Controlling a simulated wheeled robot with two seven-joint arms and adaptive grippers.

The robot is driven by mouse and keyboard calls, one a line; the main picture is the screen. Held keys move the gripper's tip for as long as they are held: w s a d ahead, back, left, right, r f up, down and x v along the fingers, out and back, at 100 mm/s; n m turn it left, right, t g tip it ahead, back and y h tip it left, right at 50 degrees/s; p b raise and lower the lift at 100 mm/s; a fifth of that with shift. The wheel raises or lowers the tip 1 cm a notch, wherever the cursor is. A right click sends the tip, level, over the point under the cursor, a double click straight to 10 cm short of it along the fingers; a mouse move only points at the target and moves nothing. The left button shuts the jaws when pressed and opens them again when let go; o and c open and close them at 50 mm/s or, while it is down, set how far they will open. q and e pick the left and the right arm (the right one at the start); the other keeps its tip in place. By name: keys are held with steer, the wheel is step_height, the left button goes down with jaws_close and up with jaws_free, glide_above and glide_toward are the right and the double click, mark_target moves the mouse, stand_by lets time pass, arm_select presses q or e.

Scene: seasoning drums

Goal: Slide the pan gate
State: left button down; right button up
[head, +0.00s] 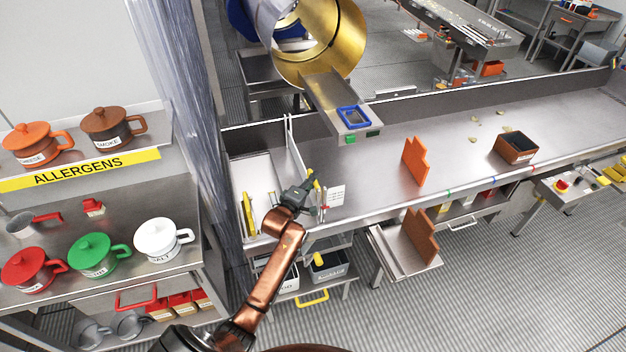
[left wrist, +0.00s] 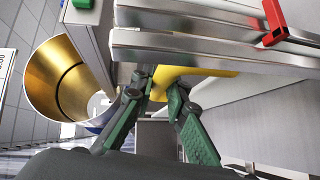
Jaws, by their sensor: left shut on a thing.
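My left gripper (head: 306,190) is at the front left of the steel bench, its arm reaching up from below. In the left wrist view the gripper (left wrist: 160,88) is shut on a yellow handle (left wrist: 205,73); its fingers hide part of it. A bit of yellow (head: 310,174) shows by the gripper in the head view. A thin upright pale panel (head: 294,150), which looks like the pan gate, stands just behind the gripper, beside a shallow metal pan (head: 262,165). Its join to the handle is hidden. My right gripper is not in view.
A gold drum (head: 318,58) with a metal chute (head: 335,95) hangs behind. Metal bars (left wrist: 210,42) with a red clip (left wrist: 274,20) lie close to the gripper. Orange plates (head: 414,162) and a brown box (head: 515,149) stand to the right. A pot shelf (head: 190,185) is at left.

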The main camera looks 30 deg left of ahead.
arm_select(q)
step_height(320, 180, up, 5)
steer(key=p, duration=0.3)
steer(key=shift+r+p, duration=0.15)
steer(key=shift+p, duration=0.25)
steer(key=shift+f, duration=0.25)
steer(key=c, duration=1.9)
jaws_free()
steer(key=shift+w+f, duration=0.15)
steer(key=shift+c, duration=0.2)
steer(key=shift+o, duration=0.2)
steer(key=shift+s, duration=0.2)
steer(key=s+d+r, duration=0.1)
steer(key=s, duration=1)
steer(key=shift+s+r, duration=0.3)
steer(key=shift+r, duration=0.1)
